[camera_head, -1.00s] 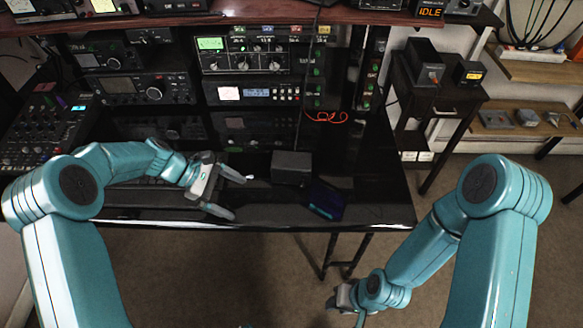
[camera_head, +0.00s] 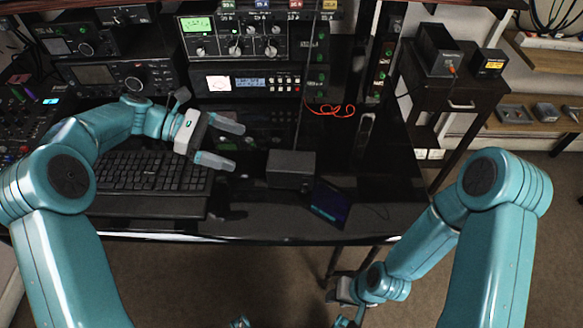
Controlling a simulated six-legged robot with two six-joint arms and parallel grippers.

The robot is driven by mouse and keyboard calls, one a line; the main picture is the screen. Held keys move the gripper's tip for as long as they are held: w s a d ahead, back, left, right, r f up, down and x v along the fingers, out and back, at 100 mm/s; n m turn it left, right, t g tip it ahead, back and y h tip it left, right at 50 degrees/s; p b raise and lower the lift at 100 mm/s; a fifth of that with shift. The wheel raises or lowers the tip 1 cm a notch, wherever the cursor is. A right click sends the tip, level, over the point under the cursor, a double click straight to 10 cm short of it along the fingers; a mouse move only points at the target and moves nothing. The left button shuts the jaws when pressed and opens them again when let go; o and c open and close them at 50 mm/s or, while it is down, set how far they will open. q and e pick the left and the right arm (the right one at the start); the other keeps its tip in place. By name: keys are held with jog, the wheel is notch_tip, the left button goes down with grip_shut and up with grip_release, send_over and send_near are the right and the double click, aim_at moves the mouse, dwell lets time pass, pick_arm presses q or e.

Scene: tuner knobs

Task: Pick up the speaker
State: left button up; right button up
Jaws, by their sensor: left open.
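A dark grey box (camera_head: 291,168), which looks like the speaker, sits on the glossy black desk (camera_head: 270,222) near the middle. Its details are too dark to tell. My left gripper (camera_head: 238,147) is open and empty. Its two grey fingers point right, towards the box, and stay apart from it on its left and a little farther back. My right gripper (camera_head: 346,306) hangs low in front of the desk, below its front edge. Its fingers are partly out of sight.
A small device with a lit screen (camera_head: 331,203) stands close to the box's right front. A keyboard (camera_head: 150,174) lies to the left, under my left arm. Radio racks (camera_head: 246,86) line the back, with a red cable (camera_head: 330,109) before them. A side table (camera_head: 455,88) stands at right.

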aim_at(275, 159)
pick_arm(q)
jog(key=x, duration=0.5)
jog(key=shift+d+f, duration=0.15)
jog(key=shift+f, duration=0.15)
jog(key=shift+s+d+f, duration=0.15)
jog(key=shift+s+d, duration=0.05)
jog(key=shift+d, duration=0.4)
jog(key=x, duration=0.5)
jog(key=shift+a+f+b, duration=0.1)
jog(key=shift+f+b, duration=0.1)
jog(key=shift+b, duration=0.15)
jog(key=shift+w, duration=0.1)
jog(key=c, duration=1)
